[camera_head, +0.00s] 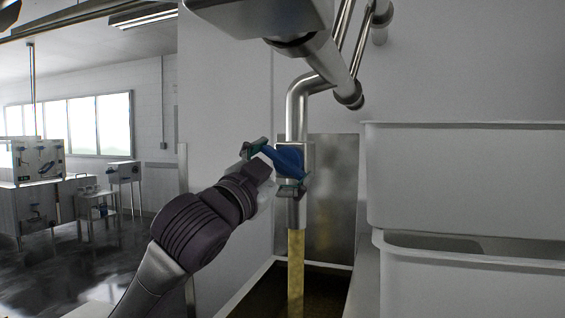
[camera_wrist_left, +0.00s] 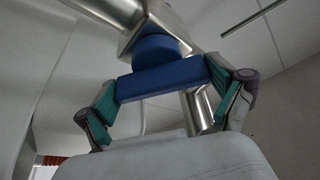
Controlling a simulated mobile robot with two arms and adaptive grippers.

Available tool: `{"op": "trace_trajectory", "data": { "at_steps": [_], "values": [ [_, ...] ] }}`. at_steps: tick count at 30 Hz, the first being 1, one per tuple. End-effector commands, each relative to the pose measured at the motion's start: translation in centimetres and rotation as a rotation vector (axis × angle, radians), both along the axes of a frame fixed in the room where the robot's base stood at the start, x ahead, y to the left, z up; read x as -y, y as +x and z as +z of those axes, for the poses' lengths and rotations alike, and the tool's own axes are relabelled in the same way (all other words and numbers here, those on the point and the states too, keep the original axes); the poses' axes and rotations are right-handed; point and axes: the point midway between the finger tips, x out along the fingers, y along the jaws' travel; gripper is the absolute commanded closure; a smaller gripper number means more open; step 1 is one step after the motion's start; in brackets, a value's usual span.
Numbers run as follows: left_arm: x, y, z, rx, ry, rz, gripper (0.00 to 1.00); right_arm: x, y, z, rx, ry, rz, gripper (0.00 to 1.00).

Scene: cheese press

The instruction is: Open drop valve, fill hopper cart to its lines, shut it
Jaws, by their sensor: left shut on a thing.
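The drop valve is a steel pipe fitting with a blue handle (camera_head: 286,160) in the middle of the head view. My left gripper (camera_head: 272,167) is shut on the blue handle. In the left wrist view the handle (camera_wrist_left: 162,80) lies between the green-padded fingers of that gripper (camera_wrist_left: 165,95). A yellowish stream (camera_head: 296,270) runs down from the pipe outlet (camera_head: 296,213). It falls into the hopper cart (camera_head: 247,289), which shows only in part at the bottom. Its inside looks dark brown; no fill lines can be made out. My right gripper is not in view.
White stacked tubs (camera_head: 465,180) stand close on the right. Steel pipes (camera_head: 325,60) run overhead above the valve. A wall panel (camera_head: 225,110) stands behind my left arm. Open floor (camera_head: 85,265) and machines (camera_head: 35,175) lie at the far left.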

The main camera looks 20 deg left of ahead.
Motion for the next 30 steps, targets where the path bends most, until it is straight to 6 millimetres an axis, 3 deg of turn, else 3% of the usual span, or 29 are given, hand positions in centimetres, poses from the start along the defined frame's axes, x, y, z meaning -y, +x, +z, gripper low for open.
{"op": "trace_trajectory", "data": {
  "at_steps": [1,2,3,16,30],
  "values": [
    [0.0,0.0,0.0,-0.001,0.001,0.001,0.41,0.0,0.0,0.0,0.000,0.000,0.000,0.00],
    [0.0,0.0,0.0,-0.001,0.001,0.001,0.03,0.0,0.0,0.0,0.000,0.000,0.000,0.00],
    [0.0,0.0,-0.1,-0.001,0.001,0.001,0.00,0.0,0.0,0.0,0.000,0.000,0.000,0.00],
    [-0.3,-0.7,-0.3,0.000,0.000,0.001,0.00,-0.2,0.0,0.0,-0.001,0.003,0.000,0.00],
    [-2.5,-9.0,-3.2,-0.001,0.001,0.003,0.00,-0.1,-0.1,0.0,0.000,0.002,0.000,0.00]
  ]
}}
